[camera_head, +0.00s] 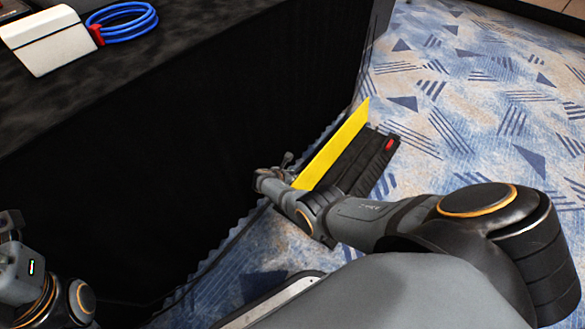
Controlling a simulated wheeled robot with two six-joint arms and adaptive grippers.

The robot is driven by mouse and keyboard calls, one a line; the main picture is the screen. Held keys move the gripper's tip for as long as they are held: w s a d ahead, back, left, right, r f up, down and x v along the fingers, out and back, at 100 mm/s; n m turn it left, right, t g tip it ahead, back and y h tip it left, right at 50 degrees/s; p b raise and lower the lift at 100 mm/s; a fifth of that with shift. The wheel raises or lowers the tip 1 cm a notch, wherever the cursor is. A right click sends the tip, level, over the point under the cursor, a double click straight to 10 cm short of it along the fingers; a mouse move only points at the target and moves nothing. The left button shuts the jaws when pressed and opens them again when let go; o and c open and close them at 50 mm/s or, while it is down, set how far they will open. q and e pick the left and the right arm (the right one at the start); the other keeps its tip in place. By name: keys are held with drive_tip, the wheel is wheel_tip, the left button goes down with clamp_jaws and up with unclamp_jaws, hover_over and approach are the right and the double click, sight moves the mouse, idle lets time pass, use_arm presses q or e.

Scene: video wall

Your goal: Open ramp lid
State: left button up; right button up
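The cable ramp (368,160) lies on the carpet beside the black-draped table. It is black with lengthwise channels and a red mark near its far end. Its yellow lid (338,143) stands raised along the side nearest the table, and the black inside shows. My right arm reaches in from the right over the near part of the ramp and hides it. My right gripper (287,161) is at the near end of the yellow lid, against the dark cloth. Whether its fingers touch the lid or are closed is too small to tell. My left arm shows at the left edge, its fingertips out of sight.
The black-covered table (200,75) fills the upper left. On it are a white box (48,42) and a coiled blue cable (128,22) with a red connector. The blue patterned carpet (480,110) is clear to the right of the ramp.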

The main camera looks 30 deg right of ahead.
wheel_tip(320, 180, up, 10)
drive_tip(key=shift+f, duration=0.15)
idle(0.3)
idle(0.4)
